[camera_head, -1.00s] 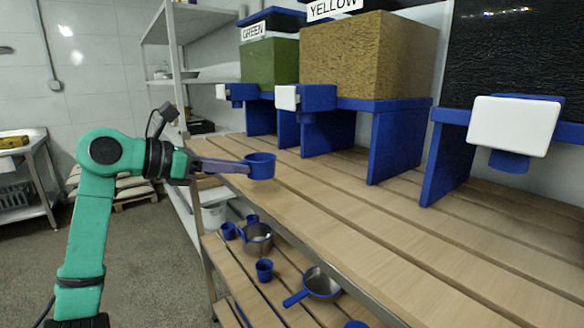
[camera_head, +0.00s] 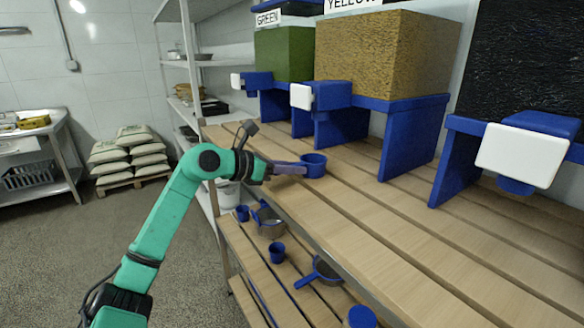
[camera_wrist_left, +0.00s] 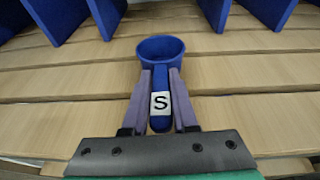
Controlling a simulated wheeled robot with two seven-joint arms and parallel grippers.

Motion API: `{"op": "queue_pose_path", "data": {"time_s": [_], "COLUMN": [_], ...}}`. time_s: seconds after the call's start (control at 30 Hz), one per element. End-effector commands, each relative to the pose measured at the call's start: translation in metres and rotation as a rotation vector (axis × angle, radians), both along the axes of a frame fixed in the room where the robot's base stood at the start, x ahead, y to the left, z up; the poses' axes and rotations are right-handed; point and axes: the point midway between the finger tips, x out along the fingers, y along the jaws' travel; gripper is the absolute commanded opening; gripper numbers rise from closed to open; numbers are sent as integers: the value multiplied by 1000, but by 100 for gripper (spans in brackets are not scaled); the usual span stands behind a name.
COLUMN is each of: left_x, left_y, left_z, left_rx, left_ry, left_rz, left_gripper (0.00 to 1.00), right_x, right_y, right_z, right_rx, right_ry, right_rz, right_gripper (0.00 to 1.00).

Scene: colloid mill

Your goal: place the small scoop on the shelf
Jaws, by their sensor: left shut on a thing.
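The small scoop is a blue cup (camera_head: 314,164) with a handle. In the left wrist view its handle carries a white label with the letter S, and its bowl (camera_wrist_left: 160,48) opens upward. My left gripper (camera_head: 294,169) is shut on the handle, one finger on each side. The scoop is over the front part of the wooden upper shelf (camera_head: 380,235), below the green and yellow bins. I cannot tell whether it touches the boards. My right gripper is not in view.
Blue bin supports (camera_head: 410,140) stand behind the scoop. A lower shelf (camera_head: 255,275) holds blue cups (camera_head: 277,252), a pot (camera_head: 270,222) and a pan (camera_head: 328,268). The upper boards to the right are clear. Sacks (camera_head: 128,150) lie far left.

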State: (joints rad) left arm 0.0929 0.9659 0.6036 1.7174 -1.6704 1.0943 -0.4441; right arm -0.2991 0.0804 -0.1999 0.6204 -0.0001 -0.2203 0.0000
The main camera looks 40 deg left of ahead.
Motion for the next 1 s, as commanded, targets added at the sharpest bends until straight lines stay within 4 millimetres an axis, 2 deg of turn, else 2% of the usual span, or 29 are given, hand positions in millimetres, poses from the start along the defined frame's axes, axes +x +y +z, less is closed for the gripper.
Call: {"op": "queue_pose_path", "data": {"time_s": [0.03, 0.1, 0.37, 0.5, 0.53, 0.67, 1.0], "left_x": [0, 0, 0, 0, -3, -25, -97], "left_y": [0, 0, 0, 0, 1, 7, 26], "left_z": [-1, 0, 0, 7, 4, 6, 33], "left_rx": [0, 0, -1, -1, -1, 2, 0], "left_ry": [0, 0, 0, 0, 0, -1, -1], "left_rz": [0, 0, 0, -1, 0, 1, 2], "left_gripper": [34, 56, 56, 56, 56, 56, 56], "right_x": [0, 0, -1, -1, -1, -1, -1], "right_y": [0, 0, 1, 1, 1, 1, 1], "right_z": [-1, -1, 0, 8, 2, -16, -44], "right_rx": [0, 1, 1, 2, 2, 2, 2], "right_ry": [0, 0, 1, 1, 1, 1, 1], "right_rz": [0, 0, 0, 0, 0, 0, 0], "right_gripper": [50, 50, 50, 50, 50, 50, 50]}}
